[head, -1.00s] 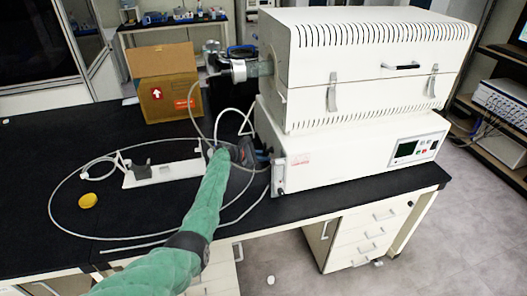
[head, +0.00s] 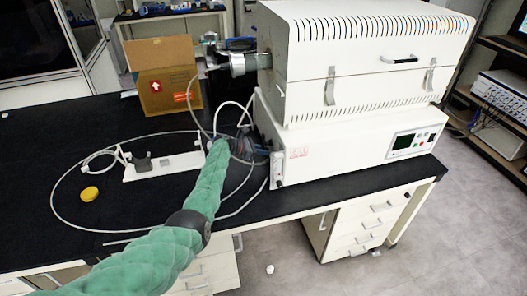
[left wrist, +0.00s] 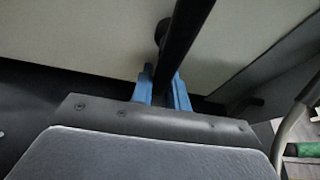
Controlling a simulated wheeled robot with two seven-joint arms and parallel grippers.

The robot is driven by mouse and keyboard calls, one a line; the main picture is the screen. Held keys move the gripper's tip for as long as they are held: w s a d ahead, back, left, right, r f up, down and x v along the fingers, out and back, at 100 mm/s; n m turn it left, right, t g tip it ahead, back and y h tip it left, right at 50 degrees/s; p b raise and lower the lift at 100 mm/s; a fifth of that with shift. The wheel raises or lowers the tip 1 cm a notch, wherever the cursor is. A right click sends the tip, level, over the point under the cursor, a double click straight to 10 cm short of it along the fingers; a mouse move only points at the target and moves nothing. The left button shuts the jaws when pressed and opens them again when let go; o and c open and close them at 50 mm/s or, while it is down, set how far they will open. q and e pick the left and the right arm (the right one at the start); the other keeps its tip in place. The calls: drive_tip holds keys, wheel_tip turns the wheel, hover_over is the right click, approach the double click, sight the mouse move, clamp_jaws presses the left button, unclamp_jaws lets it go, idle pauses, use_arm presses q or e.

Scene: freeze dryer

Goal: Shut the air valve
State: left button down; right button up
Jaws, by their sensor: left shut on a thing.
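The white furnace-like machine (head: 340,135) stands on the black bench. My left gripper (head: 262,150) is at the lower left end of its base, with its blue fingertips against that side. In the left wrist view the blue fingers (left wrist: 162,92) are closed on a dark bar (left wrist: 190,25), which looks like the air valve's handle. The bar runs up from between the fingers, in front of a pale panel and a dark round knob (left wrist: 162,32). In the head view my gripper hides the handle. My right gripper is not in view.
A pale tube loops over the bench (head: 60,150) around a white stand (head: 165,167) and a yellow round object (head: 90,193). A cardboard box (head: 165,85) stands behind. A metal fitting (head: 238,65) sticks out of the machine above my gripper.

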use_arm(q)
drive_tip(key=c, duration=1.4)
unclamp_jaws()
drive_tip(key=shift+f, duration=0.1)
drive_tip(key=shift+o, duration=0.2)
drive_tip(key=shift+a, duration=0.15)
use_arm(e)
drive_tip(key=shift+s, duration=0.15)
use_arm(q)
drive_tip(key=shift+a, duration=0.2)
drive_tip(key=b+v, duration=0.1)
drive_tip(key=v, duration=0.2)
drive_tip(key=shift+a, duration=0.15)
drive_tip(key=b+v, duration=0.1)
drive_tip(key=v, duration=0.3)
drive_tip(key=shift+s, duration=0.1)
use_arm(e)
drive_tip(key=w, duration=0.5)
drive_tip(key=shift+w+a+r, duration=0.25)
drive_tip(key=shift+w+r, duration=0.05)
